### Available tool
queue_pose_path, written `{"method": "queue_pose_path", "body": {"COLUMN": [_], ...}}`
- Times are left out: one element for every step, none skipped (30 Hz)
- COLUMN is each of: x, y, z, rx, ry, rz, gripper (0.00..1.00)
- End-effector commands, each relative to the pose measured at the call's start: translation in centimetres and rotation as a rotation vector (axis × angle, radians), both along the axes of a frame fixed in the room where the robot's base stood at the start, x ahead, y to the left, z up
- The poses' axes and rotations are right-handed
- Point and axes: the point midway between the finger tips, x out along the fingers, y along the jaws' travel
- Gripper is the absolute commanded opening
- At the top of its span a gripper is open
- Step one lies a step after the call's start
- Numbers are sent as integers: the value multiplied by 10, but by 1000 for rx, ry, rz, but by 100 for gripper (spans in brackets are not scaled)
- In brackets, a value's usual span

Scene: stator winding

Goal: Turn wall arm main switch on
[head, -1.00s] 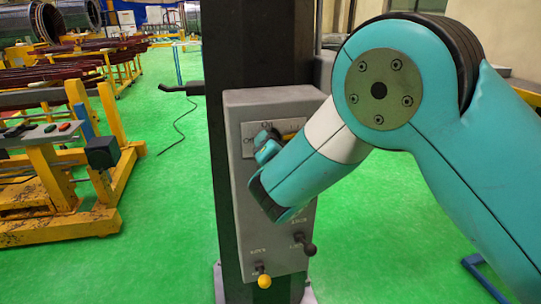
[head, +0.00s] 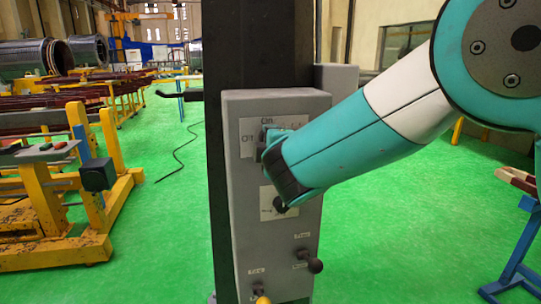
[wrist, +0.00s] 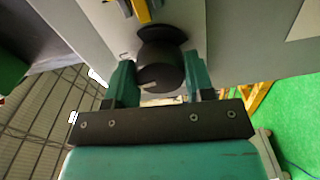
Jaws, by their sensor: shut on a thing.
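The grey control box (head: 240,225) is on a dark column and carries a white On/Off plate (head: 247,142) near its top. My gripper (head: 272,146) reaches in from the right, with its fingertips at that plate. In the wrist view, the teal fingers of my gripper (wrist: 160,85) stand on both sides of a black knob (wrist: 160,68) with a small white mark, and are shut on it. A yellow piece (wrist: 146,8) shows just beyond the knob. In the head view, my gripper hides most of the knob, so its setting is unclear.
Below on the box are a black knob (head: 281,206), a black-tipped lever (head: 315,265) and a yellow-tipped lever (head: 262,299). A yellow stand (head: 65,252) is at left. A blue-legged stand (head: 522,255) is at right. Green floor is open between them.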

Motion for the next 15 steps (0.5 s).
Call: {"method": "queue_pose_path", "body": {"x": [0, 0, 0, 0, 0, 0, 0, 0, 0, 0, 0, 0, 0, 0, 0], "y": [0, 0, 0, 0, 0, 0, 0, 0, 0, 0, 0, 0, 0, 0, 0], "z": [-4, -4, -4, -3, -3, -3, -2, -2, -2, -2, -2, -1, -1, -1, -1], "rx": [24, 38, 55, 66, 77, 88, 97, 104, 113, 118, 121, 126, 128, 130, 133], "ry": [7, 12, 17, 20, 23, 26, 29, 31, 34, 36, 37, 39, 39, 40, 41], "rz": [-1, -1, 0, 0, 0, -1, -1, -1, -1, -1, -1, -1, -1, -1, -1], "gripper": [25, 25, 25, 25, 25, 25, 25, 25, 25, 25, 25, 25, 25, 25, 25]}}
